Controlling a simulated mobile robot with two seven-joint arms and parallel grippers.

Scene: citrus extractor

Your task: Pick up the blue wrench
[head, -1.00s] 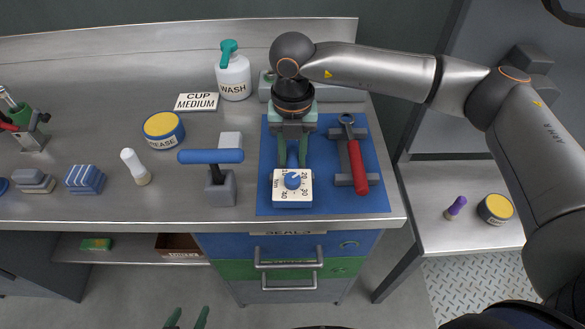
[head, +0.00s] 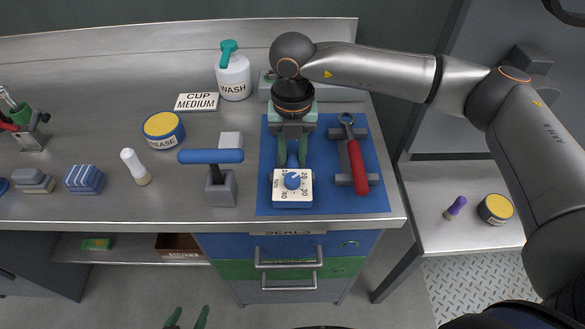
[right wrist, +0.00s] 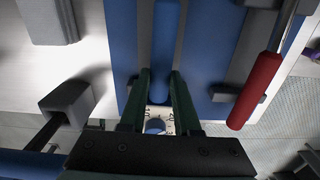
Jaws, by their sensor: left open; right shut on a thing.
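The blue wrench (right wrist: 164,45) shows its blue handle in the right wrist view, running up the picture between my right fingers. My right gripper (right wrist: 160,82) is shut on that handle. In the head view my right gripper (head: 292,161) points down over the blue mat (head: 335,205), and hides most of the blue wrench. A white dial box (head: 292,194) with a blue knob stands just in front of the fingers. My left gripper (head: 187,319) is open and empty at the bottom edge, away from the bench.
A red-handled wrench (head: 357,168) lies on grey rests right of my right gripper. A blue T-handle (head: 210,156) stands on a grey block to the left. A wash bottle (head: 233,77) and grease tin (head: 163,129) stand further back. A side table (head: 430,177) is at right.

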